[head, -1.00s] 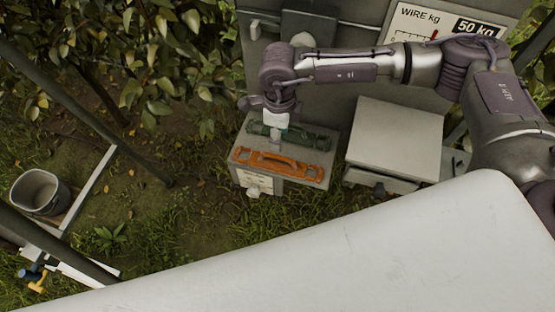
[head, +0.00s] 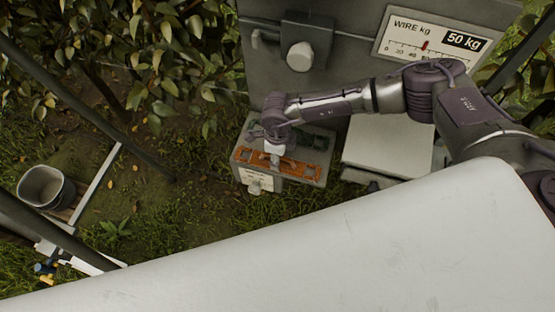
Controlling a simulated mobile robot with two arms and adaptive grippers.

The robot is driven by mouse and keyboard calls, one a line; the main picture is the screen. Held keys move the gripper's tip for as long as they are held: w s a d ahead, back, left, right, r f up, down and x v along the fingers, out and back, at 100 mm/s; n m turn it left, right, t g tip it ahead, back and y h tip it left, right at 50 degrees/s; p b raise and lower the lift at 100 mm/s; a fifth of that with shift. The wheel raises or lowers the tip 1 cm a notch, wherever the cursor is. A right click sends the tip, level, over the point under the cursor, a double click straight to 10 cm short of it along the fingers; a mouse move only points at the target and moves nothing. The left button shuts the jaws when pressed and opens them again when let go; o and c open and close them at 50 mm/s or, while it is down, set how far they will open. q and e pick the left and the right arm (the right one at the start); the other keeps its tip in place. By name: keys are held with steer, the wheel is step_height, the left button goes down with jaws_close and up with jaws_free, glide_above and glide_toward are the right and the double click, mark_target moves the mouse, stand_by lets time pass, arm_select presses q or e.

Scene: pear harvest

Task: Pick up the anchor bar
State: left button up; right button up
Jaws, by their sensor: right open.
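An orange bar with a raised grip (head: 308,168) lies along the near side of the top of a grey box (head: 242,153). A green bar (head: 318,140) lies behind it on the same box, partly hidden by my right arm. The picture does not show which of the two is called the anchor bar. My right gripper (head: 274,160) is open and points down at the left part of the orange bar. The fingertips are too small to tell whether they touch it. My left gripper is not in view.
A grey panel with a wire gauge marked 50 kg (head: 432,39) and a knob (head: 299,56) stands behind the box. A pale-topped stand (head: 385,148) is at its right. A bucket (head: 42,187) and dark poles are at the left. Leaves hang at the upper left.

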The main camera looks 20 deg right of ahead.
jaws_close()
steer(key=shift+r, duration=0.1)
